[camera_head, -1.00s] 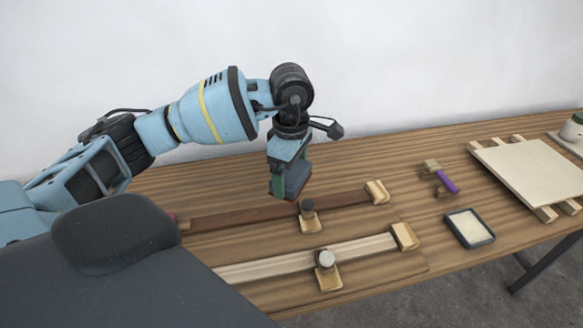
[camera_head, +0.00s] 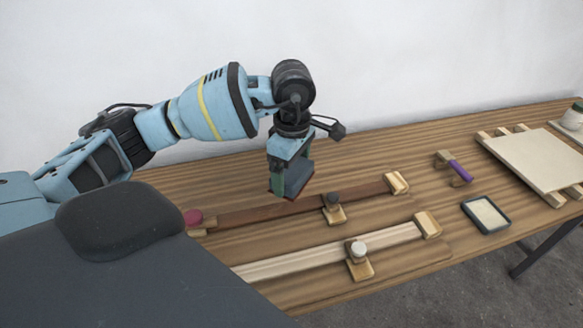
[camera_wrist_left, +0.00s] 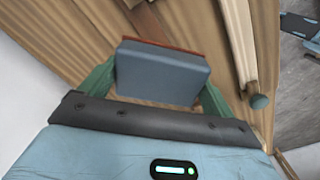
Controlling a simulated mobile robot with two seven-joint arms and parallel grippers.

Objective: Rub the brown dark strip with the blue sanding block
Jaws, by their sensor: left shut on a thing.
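The dark brown strip (camera_head: 262,213) lies on the bench in the head view, running from lower left to a wooden end block (camera_head: 397,183). My left gripper (camera_head: 289,172) points down and is shut on the blue sanding block (camera_head: 296,183). In the left wrist view the sanding block (camera_wrist_left: 162,73) has a blue-grey body and a reddish-brown edge, between two green fingers. The block is close to the middle of the dark strip; I cannot tell whether it touches it. My right gripper is not in view.
A pale strip (camera_head: 300,262) lies in front, with a light-topped clamp (camera_head: 358,258). A dark-knobbed clamp (camera_head: 333,207) stands at the dark strip, right of the block. A red knob (camera_head: 194,217) is at its left end. A tray (camera_head: 486,214), purple-handled tool (camera_head: 459,171) and pale board (camera_head: 538,160) lie right.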

